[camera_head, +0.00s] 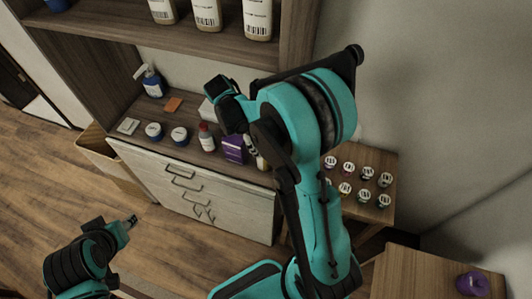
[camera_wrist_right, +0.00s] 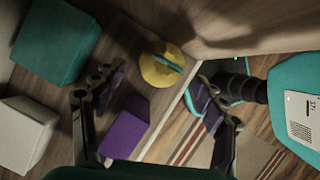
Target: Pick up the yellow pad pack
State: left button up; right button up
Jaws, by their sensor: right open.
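The yellow pad pack (camera_wrist_right: 160,70) is a round yellow piece with a teal part across it, in the upper middle of the right wrist view. It sits on the wooden surface close to its edge. My right gripper (camera_wrist_right: 155,92) is open, its two dark fingers apart on either side of the view. The pack shows in the gap beyond them, and I see no contact. In the head view my right arm covers most of that spot, so I cannot make out the pack clearly. My left gripper (camera_head: 124,229) is low at the left over the floor, away from the cabinet.
A purple box (camera_wrist_right: 124,135) stands near the pack; it also shows in the head view (camera_head: 234,150). A teal box (camera_wrist_right: 55,40) and a white box (camera_wrist_right: 25,133) are to the left. A side table (camera_head: 350,205) holds several small jars. A bin (camera_head: 105,155) stands left.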

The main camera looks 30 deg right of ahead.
jog(key=x, duration=0.3)
jog(key=b+x, duration=0.1)
jog(key=x, duration=0.2)
jog(key=shift+a+f, duration=0.1)
jog(key=shift+f, duration=0.25)
jog(key=c, duration=1.4)
jog(key=shift+r, duration=0.15)
notch_tip(320, 180, up, 10)
jog(key=shift+f+p, duration=0.1)
jog(key=shift+p, duration=0.75)
